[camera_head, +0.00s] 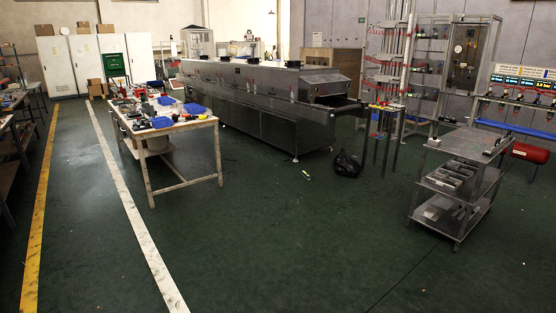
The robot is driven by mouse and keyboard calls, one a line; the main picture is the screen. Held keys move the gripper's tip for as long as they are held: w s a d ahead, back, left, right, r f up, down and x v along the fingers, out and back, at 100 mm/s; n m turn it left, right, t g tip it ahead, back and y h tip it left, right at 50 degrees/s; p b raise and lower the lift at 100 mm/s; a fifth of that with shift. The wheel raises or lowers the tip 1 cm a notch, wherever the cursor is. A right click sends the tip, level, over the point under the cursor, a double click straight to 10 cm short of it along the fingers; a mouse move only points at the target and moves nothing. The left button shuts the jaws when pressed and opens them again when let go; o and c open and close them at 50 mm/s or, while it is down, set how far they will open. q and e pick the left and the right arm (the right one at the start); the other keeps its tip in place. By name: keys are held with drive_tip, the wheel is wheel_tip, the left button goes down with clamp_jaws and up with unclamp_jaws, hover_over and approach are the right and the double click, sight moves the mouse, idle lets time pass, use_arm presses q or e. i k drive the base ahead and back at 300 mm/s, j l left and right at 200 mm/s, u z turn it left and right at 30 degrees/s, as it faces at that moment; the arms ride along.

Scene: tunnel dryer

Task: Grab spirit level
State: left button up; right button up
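I cannot make out a spirit level for certain at this distance. A worktable (197,124) at left of centre holds many small tools and parts, too small to tell apart. A steel trolley (462,147) at the right has a dark narrow item (493,149) near the right end of its top; what it is I cannot tell. A small pale-green item (306,175) lies on the floor in front of the long machine. Neither of my grippers is in view.
The long steel tunnel dryer (262,96) stands behind the worktable. A black bag (346,164) lies on the floor by its right end. A red cylinder (530,153) is behind the trolley. Benches line the left edge. The green floor in the foreground is clear.

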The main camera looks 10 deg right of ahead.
sight(303, 173)
drive_tip(key=i+z, duration=0.35)
drive_tip(key=i, duration=5.4)
drive_tip(key=i+l+u, duration=0.1)
drive_tip(key=l+u, duration=0.4)
drive_tip(key=u, duration=0.25)
drive_tip(key=l+u, duration=0.35)
drive_tip(key=i+j, duration=0.05)
